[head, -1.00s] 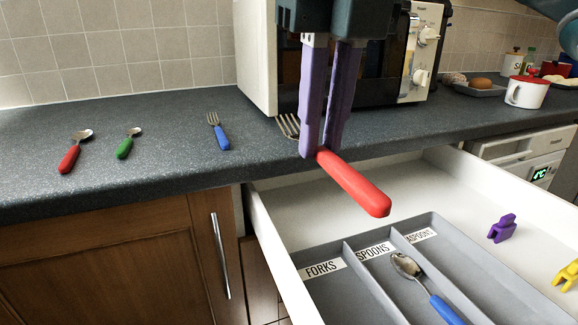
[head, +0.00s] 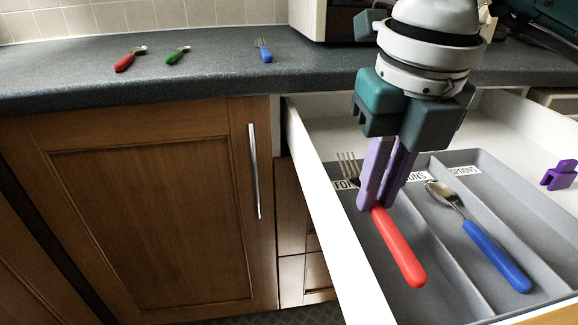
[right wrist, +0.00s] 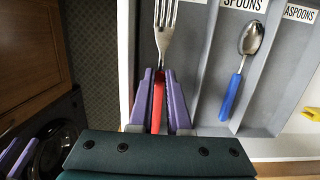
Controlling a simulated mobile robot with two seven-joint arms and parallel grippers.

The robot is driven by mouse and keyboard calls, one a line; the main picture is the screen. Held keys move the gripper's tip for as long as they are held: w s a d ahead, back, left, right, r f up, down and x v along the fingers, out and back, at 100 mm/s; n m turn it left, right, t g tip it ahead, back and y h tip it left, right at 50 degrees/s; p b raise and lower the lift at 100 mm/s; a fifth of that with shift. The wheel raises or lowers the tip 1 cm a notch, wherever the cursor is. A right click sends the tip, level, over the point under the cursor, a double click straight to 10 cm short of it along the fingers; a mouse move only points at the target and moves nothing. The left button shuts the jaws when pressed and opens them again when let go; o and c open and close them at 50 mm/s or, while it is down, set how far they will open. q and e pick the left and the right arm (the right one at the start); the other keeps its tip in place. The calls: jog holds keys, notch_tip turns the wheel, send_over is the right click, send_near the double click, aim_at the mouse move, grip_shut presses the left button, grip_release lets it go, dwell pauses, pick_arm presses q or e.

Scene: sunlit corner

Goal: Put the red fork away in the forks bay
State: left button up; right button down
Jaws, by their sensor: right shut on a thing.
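The red fork has metal tines (head: 348,168) and a red handle (head: 402,250). My right gripper (head: 372,207) is shut on it near the top of the handle, tines toward the drawer's back. In the right wrist view the fork (right wrist: 164,35) lies between the purple fingers (right wrist: 160,100), seen over the left bay. The forks bay (head: 375,275) is the leftmost bay of the grey tray; its label is partly hidden behind the fork and fingers. The fork appears held above the bay; its exact height is unclear. Purple finger-like parts, perhaps my left gripper (right wrist: 18,158), show at the wrist view's lower left.
A blue-handled spoon (head: 495,255) lies in the middle bay. The white drawer side (head: 325,220) rises left of the tray. A purple clip (head: 559,175) lies right of it. A red spoon (head: 126,62), green spoon (head: 175,56) and blue fork (head: 264,52) lie on the counter.

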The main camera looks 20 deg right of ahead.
aim_at(378, 207)
jog(key=shift+f+b, duration=0.5)
jog(key=shift+f, duration=1.75)
jog(key=shift+f, duration=0.1)
jog(key=shift+f+b, duration=0.25)
jog(key=shift+b, duration=0.1)
jog(key=c, duration=1.2)
grip_release()
jog(key=shift+o, duration=0.2)
jog(key=shift+r, duration=0.2)
jog(key=r+p, duration=0.1)
jog(key=r, duration=0.3)
jog(key=s+r+p, duration=0.1)
jog(key=r, duration=0.2)
jog(key=r+p, duration=0.1)
jog(key=r, duration=0.3)
jog(key=shift+s+a+r+p, duration=0.2)
jog(key=shift+s+r+p, duration=0.1)
jog(key=shift+r, duration=0.05)
jog(key=shift+s+r, duration=0.1)
jog(key=shift+r, duration=0.2)
